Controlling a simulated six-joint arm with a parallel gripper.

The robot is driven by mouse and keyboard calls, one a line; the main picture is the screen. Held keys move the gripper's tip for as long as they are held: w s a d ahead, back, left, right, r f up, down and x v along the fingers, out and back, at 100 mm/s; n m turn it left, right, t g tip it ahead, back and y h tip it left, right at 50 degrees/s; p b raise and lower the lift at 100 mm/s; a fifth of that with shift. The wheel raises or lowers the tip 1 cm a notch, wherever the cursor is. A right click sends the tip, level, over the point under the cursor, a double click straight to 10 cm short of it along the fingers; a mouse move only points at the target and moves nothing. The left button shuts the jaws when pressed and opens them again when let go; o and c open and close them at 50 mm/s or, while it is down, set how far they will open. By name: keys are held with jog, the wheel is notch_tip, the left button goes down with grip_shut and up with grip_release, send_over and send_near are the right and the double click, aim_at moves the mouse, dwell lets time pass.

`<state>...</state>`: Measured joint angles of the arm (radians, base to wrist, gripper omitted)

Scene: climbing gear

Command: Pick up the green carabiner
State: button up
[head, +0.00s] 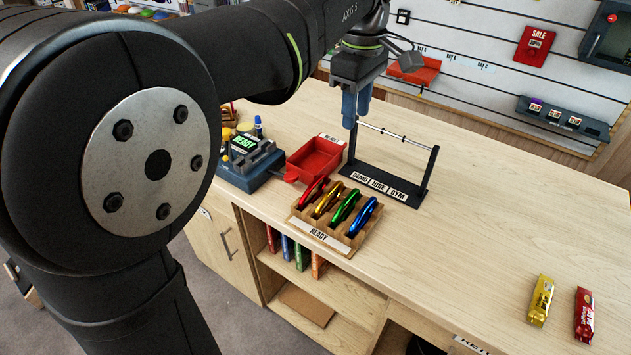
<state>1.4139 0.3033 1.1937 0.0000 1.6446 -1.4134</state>
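The green carabiner (345,207) stands in a slotted wooden rack (322,236) labelled "READY" on the counter. It sits between a gold carabiner (327,200) on its left and a blue carabiner (363,216) on its right. A red carabiner (313,192) stands at the rack's left end. My gripper (350,122) is above the counter, behind and higher than the rack, near the left post of a black bar stand. Its fingers look blue and point down. They overlap in this view, so their opening and any contact with the stand are unclear.
The black bar stand (433,172), labelled "DEMO HIRE GYM", stands behind the rack. A red tray (316,158) and a dark device with a green screen (247,150) are to the left. Yellow (541,300) and red (584,316) packets lie at right.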

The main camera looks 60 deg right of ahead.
jog(key=m+h, duration=0.4)
jog(key=m, duration=1.4)
send_near(349, 197)
jog(key=x, duration=1)
jog(key=shift+f, duration=0.25)
jog(key=shift+h, duration=0.3)
grip_shut()
